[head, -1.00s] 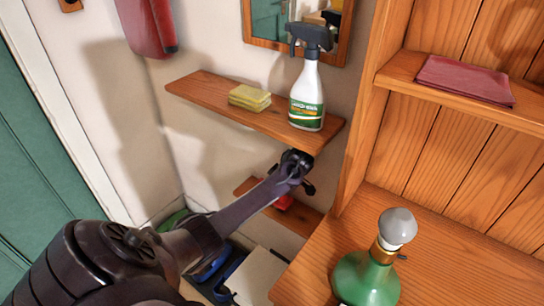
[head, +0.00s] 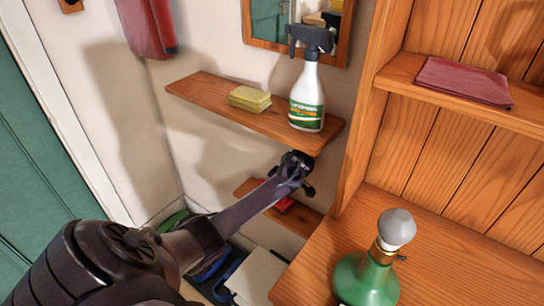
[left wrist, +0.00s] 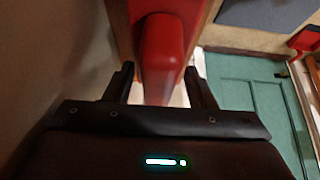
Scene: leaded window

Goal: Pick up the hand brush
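A red thing, which looks like the hand brush (head: 284,204), lies on the lower wooden shelf, mostly hidden behind my left gripper (head: 296,178). In the left wrist view its red, rounded handle (left wrist: 162,58) runs between the two fingertips of my left gripper (left wrist: 160,84). The fingers stand apart, one on each side of the handle, with a narrow gap showing on the left side. The gripper is open. Bristles are not seen. My right gripper is in neither view.
The upper shelf (head: 213,103), close above my left gripper, holds a yellow sponge (head: 250,98) and a spray bottle (head: 307,98). A green bottle lamp (head: 366,279) stands on the wooden counter (head: 440,262) at the right. A green door (head: 40,180) is at the left.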

